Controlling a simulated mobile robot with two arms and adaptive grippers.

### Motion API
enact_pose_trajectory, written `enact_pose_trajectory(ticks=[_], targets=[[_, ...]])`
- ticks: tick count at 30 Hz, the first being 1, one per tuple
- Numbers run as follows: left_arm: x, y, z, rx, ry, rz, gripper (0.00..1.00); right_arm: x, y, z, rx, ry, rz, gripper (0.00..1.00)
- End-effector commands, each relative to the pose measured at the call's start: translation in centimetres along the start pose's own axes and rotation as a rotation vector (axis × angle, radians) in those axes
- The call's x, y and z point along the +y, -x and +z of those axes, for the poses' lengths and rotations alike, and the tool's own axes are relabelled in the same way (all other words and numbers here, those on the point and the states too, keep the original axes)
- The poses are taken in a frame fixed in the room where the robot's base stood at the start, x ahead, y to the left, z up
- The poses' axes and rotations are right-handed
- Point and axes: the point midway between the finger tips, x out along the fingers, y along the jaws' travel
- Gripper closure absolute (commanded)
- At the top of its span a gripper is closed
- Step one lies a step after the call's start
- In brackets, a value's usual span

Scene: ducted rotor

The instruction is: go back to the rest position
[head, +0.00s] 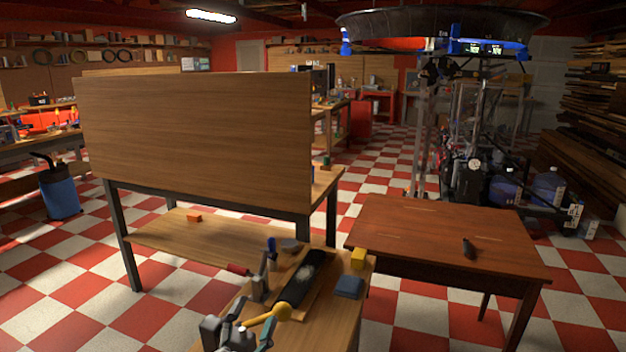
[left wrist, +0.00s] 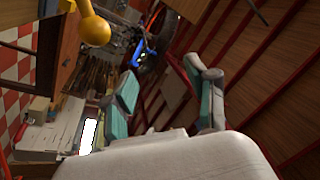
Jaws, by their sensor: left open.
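My left gripper (head: 252,326) is low in the middle of the head view, over the near end of a small wooden bench (head: 345,320). In the left wrist view its two teal-padded fingers (left wrist: 168,95) stand wide apart with nothing between them. A yellow piece with a round ball end (head: 281,312) appears close to the gripper in the head view. In the left wrist view the yellow ball (left wrist: 95,31) is at the upper left, outside the fingers. Whether it touches the gripper I cannot tell. My right gripper does not show.
A workbench with a tall wooden panel (head: 195,140) stands behind.

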Motion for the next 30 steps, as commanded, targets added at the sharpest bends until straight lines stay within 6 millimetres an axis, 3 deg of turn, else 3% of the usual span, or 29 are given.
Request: enact_pose_trajectory(ticks=[1,3,6,9,15,24,26,30], targets=[[0.2,2.1,3.3,-0.158,0.086,0.002,0.42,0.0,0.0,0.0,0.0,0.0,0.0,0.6],[0.8,5.4,7.5,-0.374,0.188,0.021,0.42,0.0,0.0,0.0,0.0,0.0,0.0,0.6],[2.5,11.0,12.1,-0.656,0.312,0.076,0.42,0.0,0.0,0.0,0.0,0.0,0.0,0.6],[4.4,16.4,14.6,-0.875,0.403,0.145,0.42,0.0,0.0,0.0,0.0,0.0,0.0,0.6],[6.9,24.3,16.0,-1.155,0.508,0.27,0.42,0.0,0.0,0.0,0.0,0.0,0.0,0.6],[9.1,33.4,14.9,-1.436,0.603,0.445,0.42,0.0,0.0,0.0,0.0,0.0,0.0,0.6],[9.5,34.8,14.6,-1.479,0.616,0.478,0.42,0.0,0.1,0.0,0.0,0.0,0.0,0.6],[11.9,34.3,17.4,-1.485,0.61,0.481,0.42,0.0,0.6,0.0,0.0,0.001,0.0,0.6]])
